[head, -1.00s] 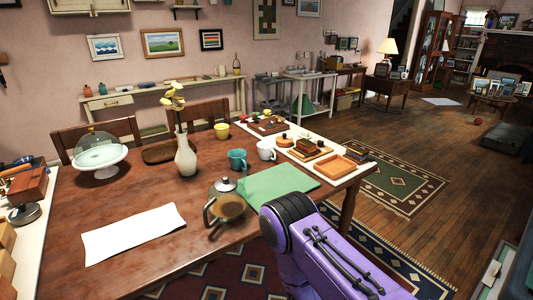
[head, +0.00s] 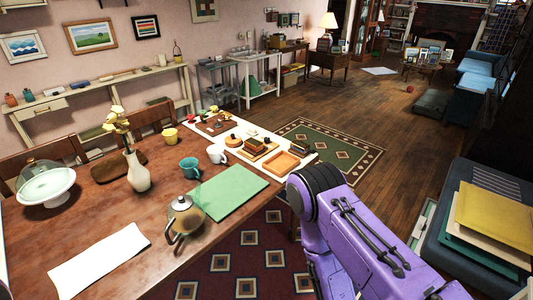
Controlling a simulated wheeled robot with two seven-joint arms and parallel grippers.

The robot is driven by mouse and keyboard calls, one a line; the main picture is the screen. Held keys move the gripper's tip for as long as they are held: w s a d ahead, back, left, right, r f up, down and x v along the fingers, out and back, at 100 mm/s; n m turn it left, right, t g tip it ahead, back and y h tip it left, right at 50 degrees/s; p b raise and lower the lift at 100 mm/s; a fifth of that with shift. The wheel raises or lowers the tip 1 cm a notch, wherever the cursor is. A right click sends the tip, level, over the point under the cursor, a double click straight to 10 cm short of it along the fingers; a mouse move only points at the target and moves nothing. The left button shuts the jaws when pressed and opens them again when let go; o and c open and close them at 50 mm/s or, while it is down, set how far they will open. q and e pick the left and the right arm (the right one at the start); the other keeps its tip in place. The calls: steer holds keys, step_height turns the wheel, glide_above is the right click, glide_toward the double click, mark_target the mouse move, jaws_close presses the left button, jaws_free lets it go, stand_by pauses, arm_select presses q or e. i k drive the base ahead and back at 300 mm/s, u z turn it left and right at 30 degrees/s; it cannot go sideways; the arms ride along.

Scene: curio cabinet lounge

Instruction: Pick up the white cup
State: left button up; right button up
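The white cup (head: 217,155) stands upright on the wooden table (head: 120,232), near the table's right side. It is just right of a teal cup (head: 189,168) and behind a green mat (head: 228,193). My purple right arm comes in at the lower right, in front of the table's right edge and apart from the cup. Neither gripper shows in the head view.
A glass teapot (head: 184,217) stands in front of the cups. A white vase (head: 138,172), yellow cup (head: 170,135) and covered cake stand (head: 45,187) are further left. A wooden tray (head: 281,161) and snack boards lie right of the white cup. Floor is open beyond the table.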

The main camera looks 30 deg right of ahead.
mark_target(218, 156)
steer(key=z, duration=2.5)
steer(key=i, duration=1.35)
steer(key=u, duration=0.85)
